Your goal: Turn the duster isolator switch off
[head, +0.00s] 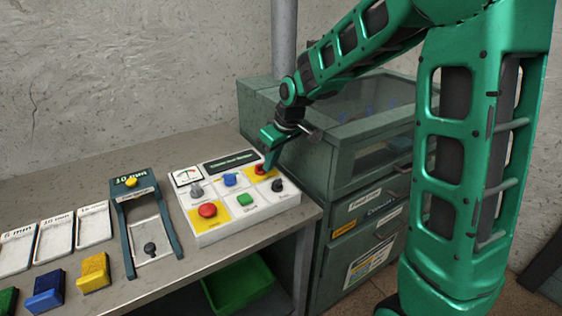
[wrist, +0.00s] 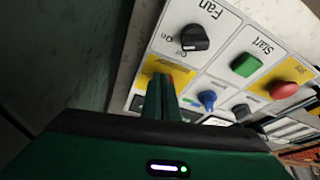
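The control panel (head: 240,216) is a white sloped box on the bench. Its upper right corner has a yellow patch with a small red switch (head: 261,170), which looks like the isolator; its label is not readable. In the wrist view the red part (wrist: 170,77) shows only as a sliver behind my fingertips. My gripper (head: 271,165) points down at this patch; it also shows in the wrist view (wrist: 161,82). Its fingers look shut together, close to the switch. I cannot tell whether they touch it, and the switch's setting is hidden.
Nearby controls are the black fan knob (wrist: 195,38), green start button (wrist: 245,65), red mushroom button (head: 207,210), blue knob (head: 230,179) and grey knob (head: 196,190). A green cabinet (head: 350,150) stands right behind. A dark frame (head: 148,225) stands left of the panel.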

